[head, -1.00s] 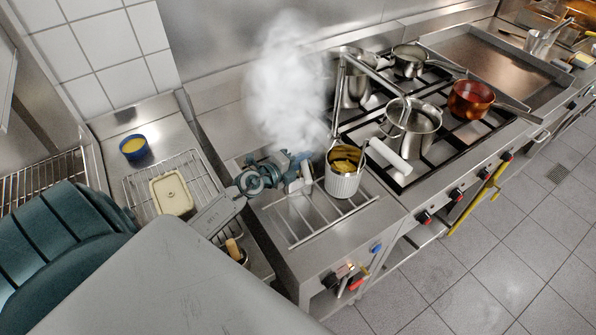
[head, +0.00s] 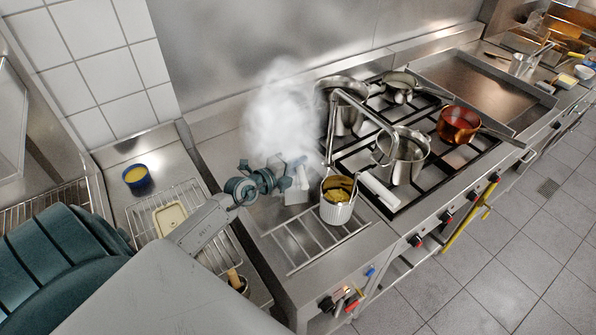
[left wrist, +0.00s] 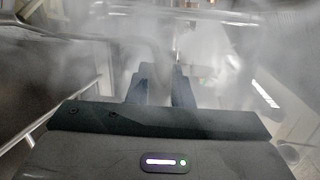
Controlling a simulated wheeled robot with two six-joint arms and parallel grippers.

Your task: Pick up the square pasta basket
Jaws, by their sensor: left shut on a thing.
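My left gripper (head: 292,178) is over the left end of the slatted steel drain grate, at the lower edge of the steam. It is shut on a pale grip (head: 297,194), which I take to be the handle of the square pasta basket; steam hides its body. A round, ribbed basket (head: 336,212) with yellow pasta stands on the grate (head: 310,252) right of my gripper, apart from it. My right gripper is not in view.
White steam (head: 285,115) blurs the area behind my gripper. A bent metal tube (head: 336,125) rises behind the round basket. Several pots and a copper pan (head: 459,124) stand on the hob to the right. A wire rack (head: 185,215) lies left.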

